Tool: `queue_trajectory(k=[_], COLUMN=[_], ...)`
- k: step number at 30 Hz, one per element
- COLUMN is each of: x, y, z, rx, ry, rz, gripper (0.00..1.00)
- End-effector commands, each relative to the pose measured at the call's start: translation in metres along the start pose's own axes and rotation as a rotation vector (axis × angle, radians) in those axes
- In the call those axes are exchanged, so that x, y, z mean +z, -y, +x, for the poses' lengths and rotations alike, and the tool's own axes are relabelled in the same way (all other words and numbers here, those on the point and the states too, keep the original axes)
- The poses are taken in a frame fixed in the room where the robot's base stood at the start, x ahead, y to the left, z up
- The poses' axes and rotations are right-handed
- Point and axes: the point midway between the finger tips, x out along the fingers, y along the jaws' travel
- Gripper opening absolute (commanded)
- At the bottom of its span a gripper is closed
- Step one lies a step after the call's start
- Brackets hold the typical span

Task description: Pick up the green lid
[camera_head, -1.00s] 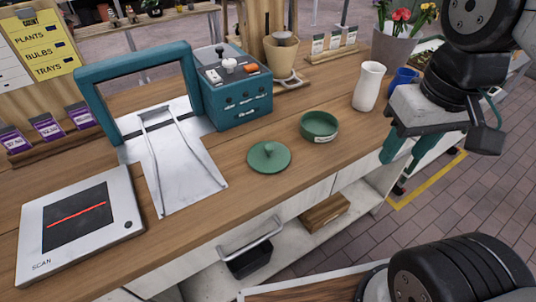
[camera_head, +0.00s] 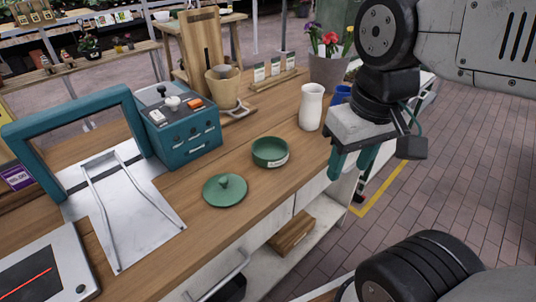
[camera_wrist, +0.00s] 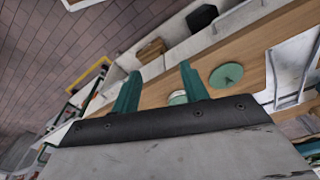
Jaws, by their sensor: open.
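The green lid (camera_head: 225,190) is a round disc with a small knob on top. It lies flat on the wooden counter (camera_head: 240,220), beside a green bowl (camera_head: 270,152) with a white label, and apart from it. My gripper (camera_head: 351,172) is open and empty, with teal fingers pointing down, to the right of the lid and beyond the counter's front edge. In the wrist view the lid (camera_wrist: 226,75) shows to the right of my gripper's fingers (camera_wrist: 158,85), some way off. The bowl is partly hidden behind a finger there.
A white vase (camera_head: 311,107) and a blue cup (camera_head: 340,95) stand right of the bowl. A teal control box (camera_head: 183,138) and a teal arch (camera_head: 75,130) over a metal chute stand left. A scanner plate (camera_head: 45,270) lies front left. Counter around the lid is clear.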

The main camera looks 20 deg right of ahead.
Motion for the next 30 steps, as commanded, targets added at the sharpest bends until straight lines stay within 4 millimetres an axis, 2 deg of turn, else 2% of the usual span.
queue_trajectory(k=[6, 12, 16, 20, 30], x=[0.0, -0.003, -0.021, -0.053, -0.136], y=[0.0, 0.009, 0.027, 0.055, 0.149], z=[0.0, 0.009, 0.021, 0.037, 0.096], rx=[0.0, -0.004, -0.007, -0.008, -0.023], ry=[0.0, 0.046, 0.131, 0.191, 0.223], rz=[0.0, -0.048, -0.132, -0.255, -0.599], gripper=[0.44, 1.0, 1.0, 1.0, 1.0])
